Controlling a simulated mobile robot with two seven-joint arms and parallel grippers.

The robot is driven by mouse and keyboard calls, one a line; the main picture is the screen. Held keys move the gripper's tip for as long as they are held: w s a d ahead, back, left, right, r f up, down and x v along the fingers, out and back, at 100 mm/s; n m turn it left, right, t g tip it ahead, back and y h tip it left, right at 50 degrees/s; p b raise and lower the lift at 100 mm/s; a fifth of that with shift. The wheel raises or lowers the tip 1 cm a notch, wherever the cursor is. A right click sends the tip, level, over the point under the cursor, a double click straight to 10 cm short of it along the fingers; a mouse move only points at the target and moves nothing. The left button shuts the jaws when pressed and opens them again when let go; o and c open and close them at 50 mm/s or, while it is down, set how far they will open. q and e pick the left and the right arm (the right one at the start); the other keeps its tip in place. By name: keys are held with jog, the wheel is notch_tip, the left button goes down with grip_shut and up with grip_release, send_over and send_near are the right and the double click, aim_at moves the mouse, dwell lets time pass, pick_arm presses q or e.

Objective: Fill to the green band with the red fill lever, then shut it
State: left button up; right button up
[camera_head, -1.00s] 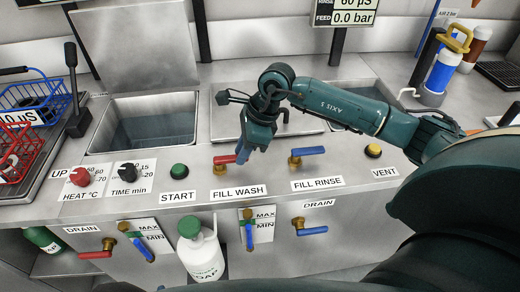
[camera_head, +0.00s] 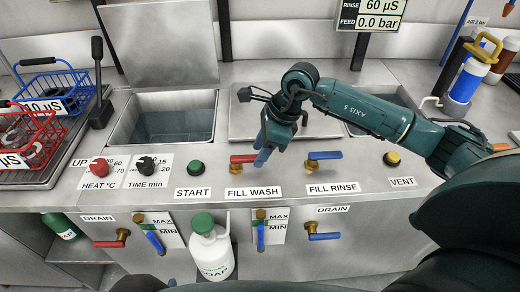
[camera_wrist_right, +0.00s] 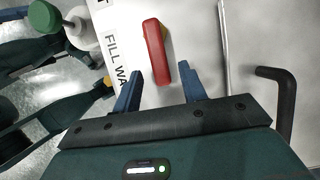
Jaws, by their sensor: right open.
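The red fill lever (camera_head: 243,158) sits on its brass valve behind the FILL WASH label (camera_head: 253,193). It lies sideways. My right gripper (camera_head: 263,157) is open just right of the lever, its blue fingers pointing down. In the right wrist view the red lever (camera_wrist_right: 156,52) lies ahead of the gap between the open fingers (camera_wrist_right: 158,82), apart from them. The open wash tank (camera_head: 170,122) holds some liquid. My left gripper is not in view.
A blue lever (camera_head: 324,155) stands to the right at FILL RINSE. A green START button (camera_head: 196,167) and two knobs are on the left. A white bottle (camera_head: 212,254) stands below the panel. Red and blue baskets are at far left. A black hooked handle (camera_wrist_right: 283,90) shows beside the gripper.

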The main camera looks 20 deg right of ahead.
jog(key=v, duration=1.2)
jog(key=shift+r, duration=0.25)
